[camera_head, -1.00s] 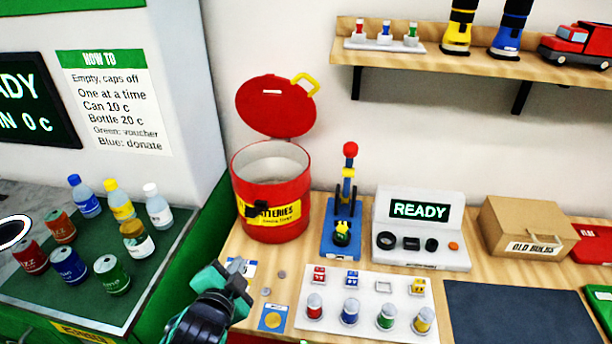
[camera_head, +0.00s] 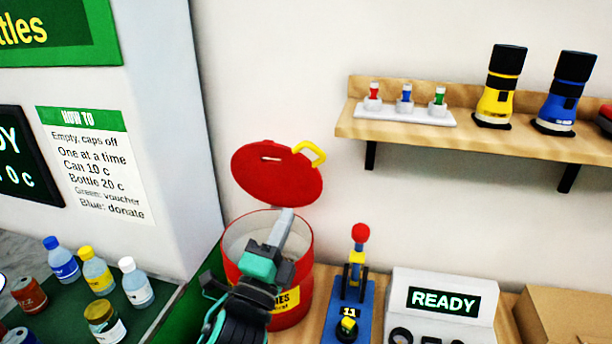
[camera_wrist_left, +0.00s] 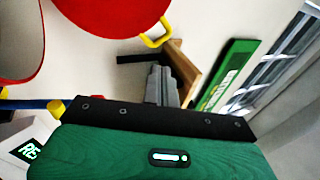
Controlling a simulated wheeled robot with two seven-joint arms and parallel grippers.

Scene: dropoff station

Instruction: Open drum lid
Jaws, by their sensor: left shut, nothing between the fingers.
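The red drum (camera_head: 305,262) stands on the wooden table, its upper rim and pale inside showing. Its red lid (camera_head: 275,180) is up, tilted back toward the wall, with a yellow handle (camera_head: 312,152) at its upper right. The lid (camera_wrist_left: 100,12) and handle (camera_wrist_left: 157,36) also show in the left wrist view. My left gripper (camera_head: 286,216) is shut and empty, its grey fingers overlapping the drum's opening just below the lid in the head view. They look apart from the lid and handle. My arm hides part of the drum's front and label. My right gripper is not in view.
A blue stand with a red-knobbed lever (camera_head: 357,270) and a READY device (camera_head: 440,300) stand right of the drum. Bottles and cans stand on the green counter (camera_head: 75,318) at left.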

